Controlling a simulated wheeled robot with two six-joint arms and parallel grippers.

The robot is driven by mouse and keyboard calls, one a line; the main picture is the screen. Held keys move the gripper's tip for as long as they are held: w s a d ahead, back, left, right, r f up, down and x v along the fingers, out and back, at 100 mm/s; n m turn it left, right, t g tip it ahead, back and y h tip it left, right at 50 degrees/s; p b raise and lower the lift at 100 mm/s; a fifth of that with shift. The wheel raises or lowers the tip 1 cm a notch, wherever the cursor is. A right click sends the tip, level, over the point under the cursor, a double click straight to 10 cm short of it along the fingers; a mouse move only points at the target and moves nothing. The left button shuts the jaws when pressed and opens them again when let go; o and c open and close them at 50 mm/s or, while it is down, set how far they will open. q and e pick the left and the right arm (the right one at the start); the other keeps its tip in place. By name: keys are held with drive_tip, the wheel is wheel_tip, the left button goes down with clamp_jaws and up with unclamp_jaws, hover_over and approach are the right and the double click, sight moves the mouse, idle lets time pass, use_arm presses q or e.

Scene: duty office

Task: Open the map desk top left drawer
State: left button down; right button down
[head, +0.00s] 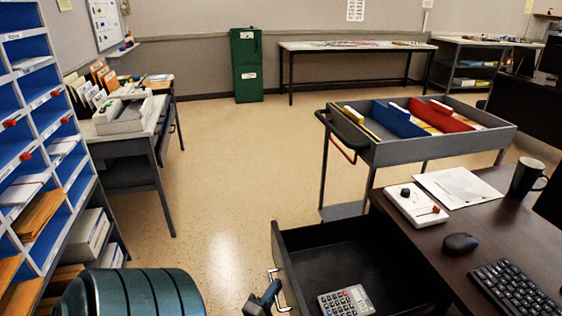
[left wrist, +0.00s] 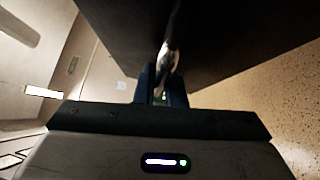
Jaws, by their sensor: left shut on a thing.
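The dark wooden desk (head: 478,220) stands at the lower right in the head view. Its top left drawer (head: 343,250) is pulled out, with a dark interior and a grey calculator (head: 346,300) inside. A metal bar handle (head: 279,291) is on the drawer's front. My right gripper is in neither view.
A grey cart (head: 440,147) with coloured folders stands just behind the open drawer. A white control box (head: 415,205), mouse (head: 460,243), keyboard (head: 515,287) and mug (head: 525,177) are on the desk. Blue pigeonhole shelves (head: 40,130) stand at left. The floor between is clear.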

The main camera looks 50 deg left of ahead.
use_arm(q)
drive_tip(key=c, duration=1.5)
unclamp_jaws()
